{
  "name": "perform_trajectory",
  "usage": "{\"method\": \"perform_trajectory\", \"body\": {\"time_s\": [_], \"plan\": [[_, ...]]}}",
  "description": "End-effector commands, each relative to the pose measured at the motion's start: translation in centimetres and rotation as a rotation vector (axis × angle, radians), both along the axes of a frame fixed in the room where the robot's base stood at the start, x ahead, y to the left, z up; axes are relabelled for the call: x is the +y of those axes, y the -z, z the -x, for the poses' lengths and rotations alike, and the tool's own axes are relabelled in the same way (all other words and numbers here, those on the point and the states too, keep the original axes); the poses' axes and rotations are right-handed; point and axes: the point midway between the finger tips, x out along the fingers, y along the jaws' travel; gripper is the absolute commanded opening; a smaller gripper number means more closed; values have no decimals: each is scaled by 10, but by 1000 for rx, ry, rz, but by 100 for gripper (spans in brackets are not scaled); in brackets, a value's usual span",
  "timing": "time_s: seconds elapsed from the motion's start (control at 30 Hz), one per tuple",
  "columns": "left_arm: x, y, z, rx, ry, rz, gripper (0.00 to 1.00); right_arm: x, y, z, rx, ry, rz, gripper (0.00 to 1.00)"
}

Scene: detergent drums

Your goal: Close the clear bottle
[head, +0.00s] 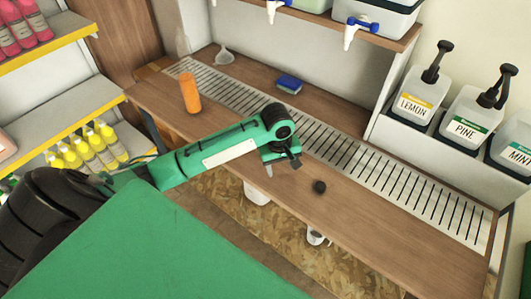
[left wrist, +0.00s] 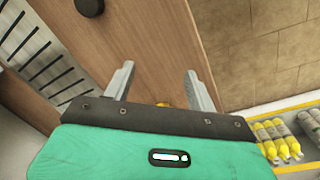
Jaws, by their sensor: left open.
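My left gripper (head: 282,160) is over the front part of the wooden bench (head: 370,222). In the left wrist view the gripper (left wrist: 158,76) is open, with only bench wood between its fingers. A small black cap (head: 319,186) lies on the bench just right of the gripper, apart from it. The cap also shows at the top of the left wrist view (left wrist: 89,6). My right gripper is not in view.
An orange bottle (head: 190,92) stands on the bench at the left. A blue sponge (head: 289,84) and a funnel (head: 223,56) lie farther back. A metal drain grate (head: 345,153) runs along the bench. Pump jugs (head: 412,105) stand at the right. Yellow bottles (head: 90,152) fill a left shelf.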

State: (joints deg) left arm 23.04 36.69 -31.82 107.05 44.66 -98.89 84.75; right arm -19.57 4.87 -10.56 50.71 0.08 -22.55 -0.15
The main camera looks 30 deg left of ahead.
Motion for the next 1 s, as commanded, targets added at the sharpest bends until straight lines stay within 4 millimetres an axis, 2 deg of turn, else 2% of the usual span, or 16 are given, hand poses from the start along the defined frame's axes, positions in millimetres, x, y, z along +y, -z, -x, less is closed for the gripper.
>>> {"method": "perform_trajectory", "body": {"time_s": [0.03, 0.2, 0.4, 0.5, 0.7, 1.0], "plan": [[13, -10, -12, 9, -64, -12, 57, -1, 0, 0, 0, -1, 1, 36], [50, -38, -40, 50, -296, -31, 57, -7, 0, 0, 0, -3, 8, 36], [86, -69, -61, 82, -526, -41, 57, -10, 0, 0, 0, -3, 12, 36], [98, -79, -67, 91, -600, -42, 57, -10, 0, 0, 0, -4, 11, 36], [106, -87, -71, 99, -660, -41, 57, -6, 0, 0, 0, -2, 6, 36], [105, -86, -70, 99, -659, -41, 57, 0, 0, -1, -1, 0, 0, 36]]}}
